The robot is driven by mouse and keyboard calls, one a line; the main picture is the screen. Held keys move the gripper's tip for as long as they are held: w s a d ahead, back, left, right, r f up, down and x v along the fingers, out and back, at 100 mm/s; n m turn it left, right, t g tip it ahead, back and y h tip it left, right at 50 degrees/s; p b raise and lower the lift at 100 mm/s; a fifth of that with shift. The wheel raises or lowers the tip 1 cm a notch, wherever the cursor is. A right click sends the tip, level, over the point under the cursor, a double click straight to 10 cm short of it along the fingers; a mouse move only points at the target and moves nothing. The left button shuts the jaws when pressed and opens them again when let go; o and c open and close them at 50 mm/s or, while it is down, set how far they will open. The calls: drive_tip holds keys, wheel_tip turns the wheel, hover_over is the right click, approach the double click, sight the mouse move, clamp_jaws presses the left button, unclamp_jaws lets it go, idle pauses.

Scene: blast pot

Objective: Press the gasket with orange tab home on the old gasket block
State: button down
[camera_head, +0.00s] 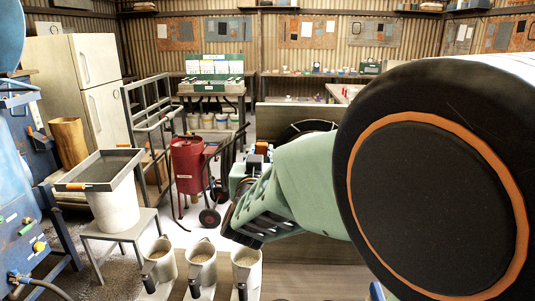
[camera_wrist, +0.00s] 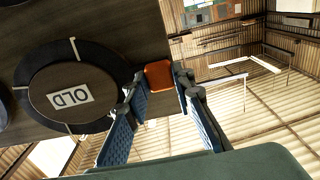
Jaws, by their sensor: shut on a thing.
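In the wrist view, the old gasket block (camera_wrist: 75,75) is a round dark block with a white OLD label, on a dark wooden board. A black ring, which looks like the gasket (camera_wrist: 117,66), lies around it with pale radial marks. The orange tab (camera_wrist: 159,74) is at the ring's right side. My gripper (camera_wrist: 160,84) is shut on the tab, with a blue-padded finger on each side. Whether the ring sits flush or stands above the board, I cannot tell. In the head view my gripper (camera_head: 252,160) is partly hidden by my green wrist.
A red pot (camera_head: 188,165) on a wheeled frame stands left of my gripper. Several scoops (camera_head: 202,262) of grit stand in front. A tray (camera_head: 103,166) rests on a white bucket at left. Another round thing (camera_wrist: 4,108) shows at the wrist view's left edge.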

drive_tip(key=shift+w, duration=0.1)
idle(0.5)
drive_tip(key=c, duration=1.6)
unclamp_jaws()
